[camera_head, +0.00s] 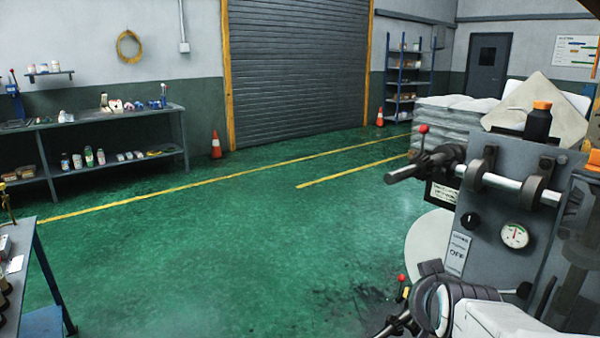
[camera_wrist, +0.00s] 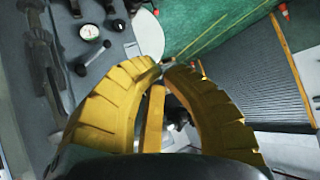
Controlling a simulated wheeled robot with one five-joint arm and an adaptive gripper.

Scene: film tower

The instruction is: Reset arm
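My gripper (camera_wrist: 163,67) shows in the wrist view as two curved, ribbed yellow fingers. Their tips come together in the upper middle and look shut, with no object visible between the tips. A yellow bar stands in the space between the fingers, and dark parts show through behind it. In the wrist view the grey machine panel with a gauge (camera_wrist: 89,32) lies to the upper left of the fingers. In the head view I cannot make out the gripper fingers. A dark round joint and white link, likely of my arm, show at the bottom right.
The grey machine (camera_head: 495,215) with gauge, bar and red-knobbed levers fills the right. A dark bottle with an orange cap (camera_head: 538,122) stands on it. A workbench (camera_head: 95,120) is at the left wall, a table (camera_head: 22,262) at lower left. The green floor (camera_head: 225,255) between is clear.

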